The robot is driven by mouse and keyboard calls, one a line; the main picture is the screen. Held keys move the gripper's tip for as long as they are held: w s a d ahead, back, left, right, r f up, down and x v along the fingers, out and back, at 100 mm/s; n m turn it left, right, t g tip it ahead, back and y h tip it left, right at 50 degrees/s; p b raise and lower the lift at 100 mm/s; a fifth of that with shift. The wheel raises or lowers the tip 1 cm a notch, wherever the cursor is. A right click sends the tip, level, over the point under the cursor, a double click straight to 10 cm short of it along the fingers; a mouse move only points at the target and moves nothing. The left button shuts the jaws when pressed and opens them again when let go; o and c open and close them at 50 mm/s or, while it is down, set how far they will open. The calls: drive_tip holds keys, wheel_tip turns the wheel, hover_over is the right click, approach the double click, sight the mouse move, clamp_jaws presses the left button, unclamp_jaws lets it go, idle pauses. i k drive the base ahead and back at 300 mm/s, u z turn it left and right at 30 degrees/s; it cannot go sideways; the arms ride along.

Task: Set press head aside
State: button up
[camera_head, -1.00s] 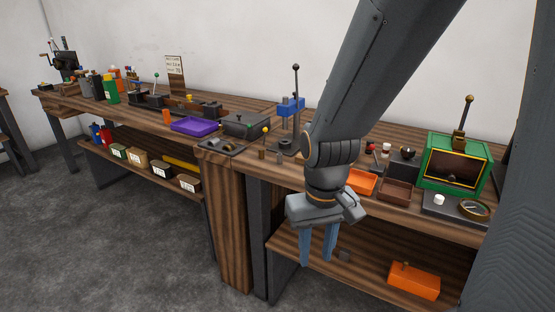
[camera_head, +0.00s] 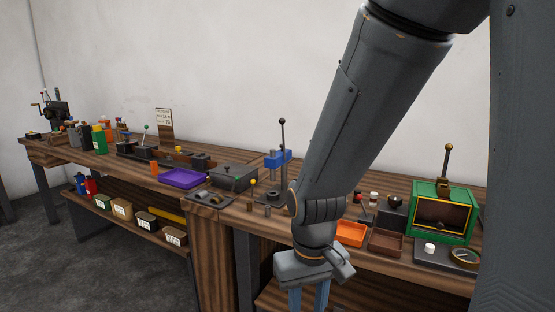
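A small bench press with a blue head (camera_head: 278,159) stands on the bench, on a dark upright post with a black-knobbed lever rising above it. I take the blue block to be the press head; it sits on the post. My gripper (camera_head: 309,298) hangs in front of the bench, below and to the right of the press. Its two blue fingers point down and are apart, with nothing seen between them. The fingertips are cut off by the bottom edge. My forearm hides the bench just right of the press.
A purple tray (camera_head: 182,178) and a grey box (camera_head: 232,178) stand left of the press. An orange tray (camera_head: 351,233), a brown tray (camera_head: 386,241) and a green-framed machine (camera_head: 443,212) stand to the right. Labelled bins (camera_head: 122,208) line the lower shelf. The floor at left is clear.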

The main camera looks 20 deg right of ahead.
sight(272, 163)
drive_tip(key=u, duration=0.5)
drive_tip(key=k, duration=0.6)
drive_tip(key=u, duration=0.5)
drive_tip(key=i, duration=0.5)
drive_tip(key=z, duration=0.9)
drive_tip(key=i, duration=0.7)
drive_tip(key=z, duration=0.85)
